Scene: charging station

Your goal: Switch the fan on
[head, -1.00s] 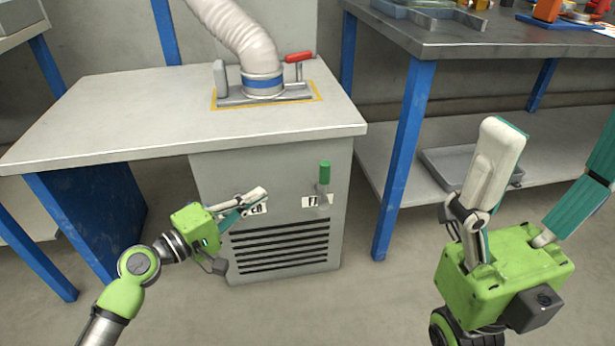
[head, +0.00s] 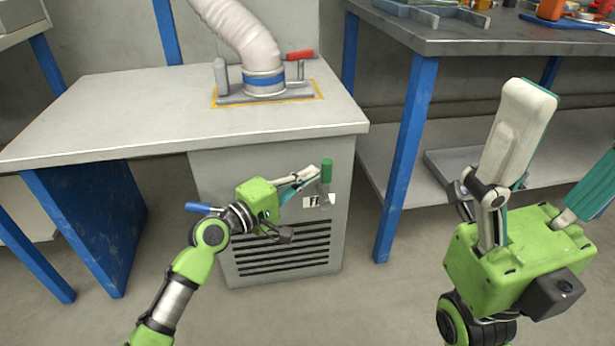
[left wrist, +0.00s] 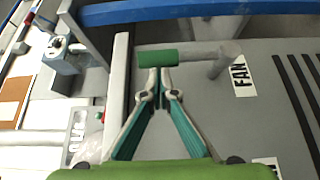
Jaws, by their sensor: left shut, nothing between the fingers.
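The fan switch is a lever with a green handle (head: 327,172) on the front of the grey cabinet (head: 215,170). Its handle points up in the head view. The left wrist view shows the green handle (left wrist: 157,59) on a grey stem, beside a FAN label (left wrist: 243,76). My left gripper (head: 313,172) is shut and empty, its fingertips close to the left side of the handle. In the left wrist view the fingertips (left wrist: 158,78) are right at the handle; contact cannot be told. My right gripper (head: 568,135) is open and empty, away from the cabinet.
A blue-handled lever (head: 202,207) sticks out at the left of the cabinet front, close to my left wrist. A red-handled lever (head: 299,55) is beside the hose (head: 240,32) on top. A blue-legged workbench (head: 400,160) stands to the right.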

